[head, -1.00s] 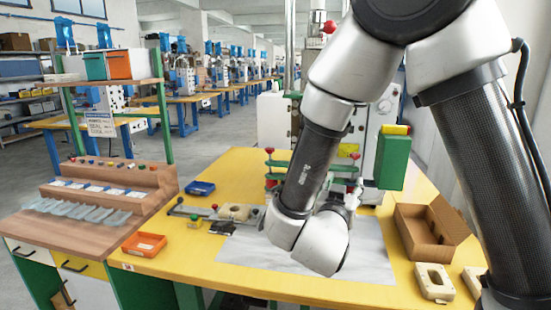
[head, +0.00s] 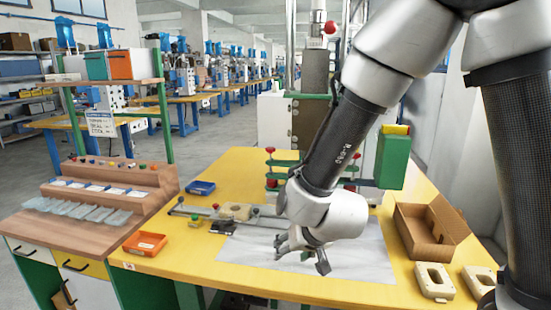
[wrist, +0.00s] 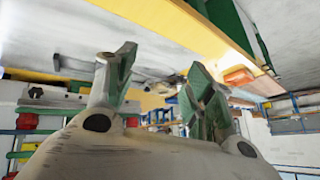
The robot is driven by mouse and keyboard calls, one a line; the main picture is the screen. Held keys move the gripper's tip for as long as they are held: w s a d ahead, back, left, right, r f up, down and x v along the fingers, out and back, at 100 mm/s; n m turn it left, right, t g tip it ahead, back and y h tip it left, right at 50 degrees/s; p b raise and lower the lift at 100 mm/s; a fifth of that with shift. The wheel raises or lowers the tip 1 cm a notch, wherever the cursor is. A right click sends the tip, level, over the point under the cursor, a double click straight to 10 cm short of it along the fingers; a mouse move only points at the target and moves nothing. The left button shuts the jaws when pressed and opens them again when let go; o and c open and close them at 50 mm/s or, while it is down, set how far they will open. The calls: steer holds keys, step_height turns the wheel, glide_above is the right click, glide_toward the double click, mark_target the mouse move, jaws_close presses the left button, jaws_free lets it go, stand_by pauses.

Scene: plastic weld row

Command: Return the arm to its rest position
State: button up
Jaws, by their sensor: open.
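My gripper (head: 302,256) hangs over the pale grey mat (head: 360,262) on the yellow table, with its fingers spread apart and nothing between them. The wrist view shows the same two fingers (wrist: 160,85) apart and empty, with the scene tilted around them. My arm comes down from the upper right in the head view and hides part of the welding machine behind it.
An open cardboard box (head: 425,240) and cream plastic parts (head: 434,282) lie at the right of the yellow table (head: 190,262). A metal fixture (head: 190,212) with a cream part is left of the mat. Orange (head: 146,243) and blue trays (head: 201,188) stand further left. A green box (head: 392,160) is on the machine.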

steer(key=s+d+r+h, duration=0.1)
steer(key=s+d+r, duration=0.4)
steer(key=d, duration=0.5)
steer(key=s+d+r+m+g+h, duration=0.1)
steer(key=s+d+r, duration=0.4)
steer(key=d+r, duration=0.3)
steer(key=s+d+r+g+h, duration=0.1)
steer(key=s+d+r, duration=0.4)
steer(key=d, duration=0.9)
step_height(320, 180, up, 2)
steer(key=shift+s+d+r+h, duration=0.1)
steer(key=shift+s+d+h, duration=0.05)
steer(key=shift+s+h, duration=0.2)
